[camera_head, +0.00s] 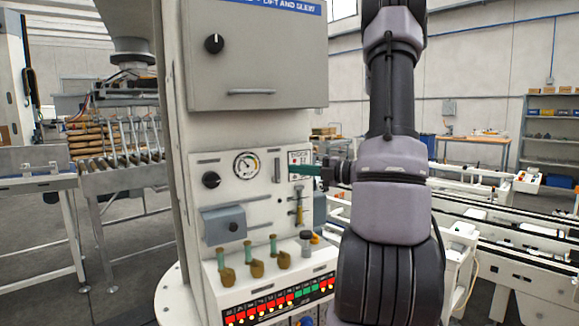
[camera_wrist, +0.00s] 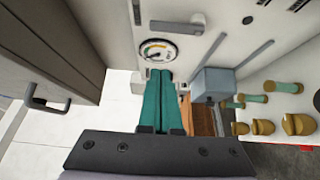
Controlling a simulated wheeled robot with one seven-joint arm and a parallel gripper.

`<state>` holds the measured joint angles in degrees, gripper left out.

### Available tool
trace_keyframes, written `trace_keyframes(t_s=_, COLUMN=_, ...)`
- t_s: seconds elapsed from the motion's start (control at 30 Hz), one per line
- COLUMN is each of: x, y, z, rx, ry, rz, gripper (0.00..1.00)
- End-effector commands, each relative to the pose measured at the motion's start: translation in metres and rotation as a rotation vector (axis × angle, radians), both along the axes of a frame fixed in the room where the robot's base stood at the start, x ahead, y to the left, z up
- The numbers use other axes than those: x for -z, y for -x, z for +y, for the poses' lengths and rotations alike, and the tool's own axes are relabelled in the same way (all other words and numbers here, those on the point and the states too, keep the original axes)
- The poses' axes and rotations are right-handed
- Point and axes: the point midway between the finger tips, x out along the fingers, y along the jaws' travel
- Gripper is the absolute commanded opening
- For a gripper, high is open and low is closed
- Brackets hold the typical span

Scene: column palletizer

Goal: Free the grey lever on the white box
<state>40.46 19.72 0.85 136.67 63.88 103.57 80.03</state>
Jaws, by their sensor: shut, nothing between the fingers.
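A white control panel (camera_head: 265,205) on the column carries a round gauge (camera_head: 246,165) and, right of it, a short upright grey bar (camera_head: 277,171) that looks like a lever. I cannot tell for sure that this is the task's lever. My gripper (camera_head: 296,170) has green fingers pointing left, at the panel's right side, close to the bar. In the wrist view my gripper (camera_wrist: 160,76) is shut and empty, its tips just below the gauge (camera_wrist: 158,50). A small white piece (camera_wrist: 137,83) shows behind the fingers, mostly hidden. Contact cannot be told.
A grey cabinet (camera_head: 255,60) juts out above the panel. Roller conveyors (camera_head: 125,175) stand left, white conveyor frames (camera_head: 510,235) right.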

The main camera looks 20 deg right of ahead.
Motion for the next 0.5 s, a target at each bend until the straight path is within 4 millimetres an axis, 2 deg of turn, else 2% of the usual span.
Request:
trace_keyframes(t_s=0.13, x=0.000, y=-0.006, z=0.006, rx=-0.004, ry=0.002, rz=-0.001, gripper=0.00)
trace_keyframes(t_s=0.27, x=0.000, y=-0.020, z=0.021, rx=-0.006, ry=0.001, rz=0.000, gripper=0.00)
trace_keyframes(t_s=0.5, x=0.000, y=-0.058, z=0.057, rx=-0.008, ry=0.001, rz=0.000, gripper=0.00)
